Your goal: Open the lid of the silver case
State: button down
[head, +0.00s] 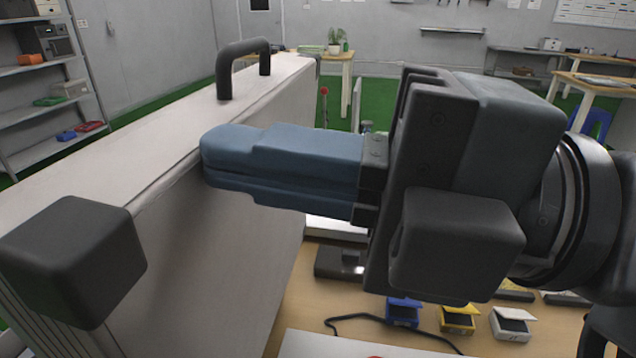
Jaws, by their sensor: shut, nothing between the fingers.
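The pale silver case (235,245) fills the left and lower left of the head view. It has a black handle (238,50) on its top and a black corner piece (75,250) at the near end. A seam runs along its upper right edge. My gripper (206,160) comes in from the right, with its blue fingers together and empty. The fingertips are at the upper right edge of the case, near the seam; I cannot tell whether they touch it. The lid looks closed. My gripper hides part of the case's side and the table beyond.
A wooden table (262,345) to the right of the case holds small blue (403,313), yellow (458,318) and white (512,323) boxes and a black cable (375,318). Shelves (45,150) stand at the far left. Other tables are at the back.

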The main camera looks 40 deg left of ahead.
aim_at(115, 133)
jog(key=s+a, duration=0.1)
jog(key=a, duration=0.1)
jog(key=s+a+r+t+h, duration=0.1)
jog(key=s+a, duration=0.1)
jog(key=s+a+r+h, duration=0.1)
jog(key=a, duration=0.2)
jog(key=shift+s+t, duration=0.2)
jog(key=shift+t, duration=0.2)
jog(key=shift+b, duration=0.3)
